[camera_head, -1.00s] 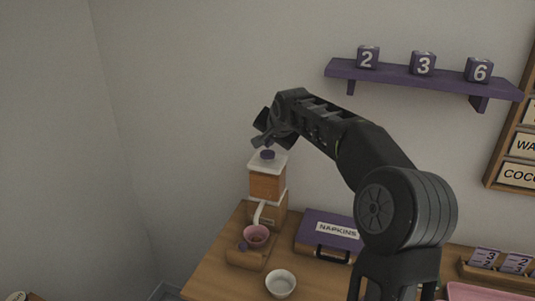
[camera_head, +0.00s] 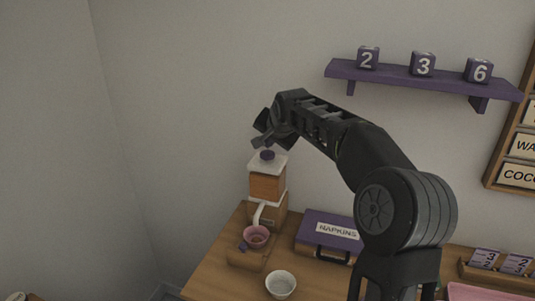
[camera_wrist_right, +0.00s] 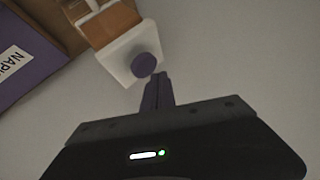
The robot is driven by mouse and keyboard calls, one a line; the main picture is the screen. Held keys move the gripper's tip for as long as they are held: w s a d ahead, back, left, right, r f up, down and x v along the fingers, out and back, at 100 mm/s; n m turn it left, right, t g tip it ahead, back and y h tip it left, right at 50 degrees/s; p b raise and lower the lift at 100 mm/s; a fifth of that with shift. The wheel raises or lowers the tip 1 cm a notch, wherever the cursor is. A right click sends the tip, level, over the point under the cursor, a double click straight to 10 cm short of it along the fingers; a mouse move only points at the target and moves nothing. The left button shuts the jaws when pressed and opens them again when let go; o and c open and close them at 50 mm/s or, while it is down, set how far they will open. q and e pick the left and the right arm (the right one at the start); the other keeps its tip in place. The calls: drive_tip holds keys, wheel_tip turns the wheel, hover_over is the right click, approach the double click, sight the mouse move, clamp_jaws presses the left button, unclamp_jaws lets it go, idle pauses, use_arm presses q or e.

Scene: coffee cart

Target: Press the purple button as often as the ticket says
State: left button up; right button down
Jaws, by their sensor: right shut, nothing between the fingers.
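The purple button (camera_head: 267,155) sits on the white top of a wooden dispenser (camera_head: 267,185) with a white spout. In the right wrist view the round button (camera_wrist_right: 144,65) is just beyond my fingertips. My right gripper (camera_head: 262,137) is shut and empty, close above the button; a small gap seems to show, but contact is hard to judge. Tickets (camera_head: 486,258) with small numbers stand in a wooden holder at the right; I cannot tell which one applies. My left gripper is not in view.
A purple napkin box (camera_head: 322,226) and a white bowl (camera_head: 280,285) stand on the wooden counter (camera_head: 215,275). A purple shelf (camera_head: 400,76) with number cubes 2, 3 and 6 hangs above. A pink-edged thing (camera_head: 480,293) lies at the lower right.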

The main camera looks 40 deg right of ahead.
sight(268, 155)
idle(0.6)
drive_tip(key=shift+f+b, duration=0.45)
drive_tip(key=shift+b, duration=0.05)
drive_tip(key=shift+f+b, duration=0.7)
drive_tip(key=shift+f, duration=0.2)
idle(0.7)
drive_tip(key=shift+r, duration=0.1)
drive_tip(key=shift+r+p, duration=0.95)
drive_tip(key=shift+r, duration=0.25)
drive_tip(key=shift+r+p, duration=1.9)
drive_tip(key=shift+r, duration=0.6)
